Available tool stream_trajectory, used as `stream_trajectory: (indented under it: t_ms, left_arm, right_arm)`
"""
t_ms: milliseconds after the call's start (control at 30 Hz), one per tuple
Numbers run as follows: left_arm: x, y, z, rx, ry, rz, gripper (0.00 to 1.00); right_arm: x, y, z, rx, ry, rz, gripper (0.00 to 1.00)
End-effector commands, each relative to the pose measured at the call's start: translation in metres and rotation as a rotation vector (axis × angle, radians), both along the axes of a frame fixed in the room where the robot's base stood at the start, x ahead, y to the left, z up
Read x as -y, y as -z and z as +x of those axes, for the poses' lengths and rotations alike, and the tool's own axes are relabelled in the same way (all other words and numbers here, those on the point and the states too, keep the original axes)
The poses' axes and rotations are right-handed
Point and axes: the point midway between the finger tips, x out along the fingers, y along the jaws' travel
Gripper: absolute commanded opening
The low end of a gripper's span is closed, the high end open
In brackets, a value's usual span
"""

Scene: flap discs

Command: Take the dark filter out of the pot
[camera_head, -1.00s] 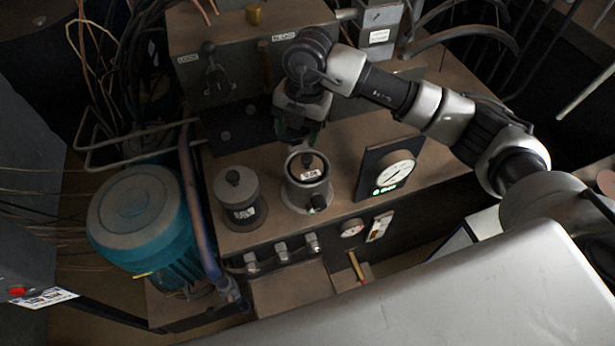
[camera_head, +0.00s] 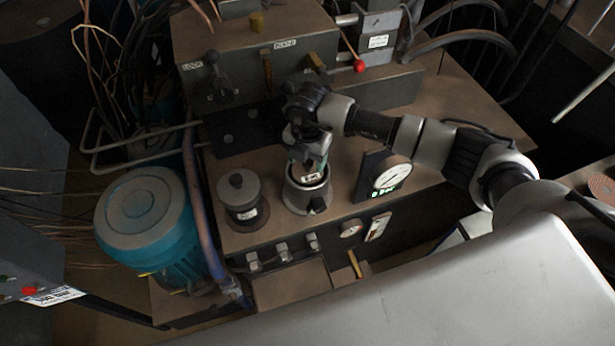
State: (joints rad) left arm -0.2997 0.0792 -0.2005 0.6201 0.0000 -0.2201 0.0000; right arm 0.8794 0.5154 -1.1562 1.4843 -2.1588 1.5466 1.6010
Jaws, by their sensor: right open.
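The grey metal pot (camera_head: 304,197) stands on the brown bench of the machine, with a dark knob on its front. The dark filter is in the pot's mouth; a small white label (camera_head: 311,177) shows there, and the rest is mostly hidden by my gripper. My right gripper (camera_head: 309,166) points down at the pot's mouth, its open fingers at the top of the filter. I cannot tell whether they touch it. My left gripper is out of view.
A dark lidded canister (camera_head: 241,195) stands just left of the pot. A dial gauge (camera_head: 391,176) stands close on the right. A teal motor (camera_head: 150,225) is further left. Levers, one red-tipped (camera_head: 359,66), rise from the box behind.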

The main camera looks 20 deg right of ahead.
Motion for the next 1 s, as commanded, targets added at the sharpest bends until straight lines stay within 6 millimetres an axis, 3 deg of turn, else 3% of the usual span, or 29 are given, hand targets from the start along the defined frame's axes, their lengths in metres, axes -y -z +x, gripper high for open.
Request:
stream_trajectory:
  t_ms: [267,667,1000]
  left_arm:
    - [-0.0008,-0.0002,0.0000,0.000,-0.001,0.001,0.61]
    - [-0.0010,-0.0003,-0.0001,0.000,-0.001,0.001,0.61]
    - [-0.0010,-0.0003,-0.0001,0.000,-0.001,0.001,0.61]
  right_arm:
    - [0.0000,0.0033,0.0001,0.001,-0.001,0.000,0.59]
    - [0.0002,0.0028,0.0002,0.001,0.000,0.001,0.00]
    - [0.0001,0.0017,0.0007,0.003,0.000,0.002,0.00]
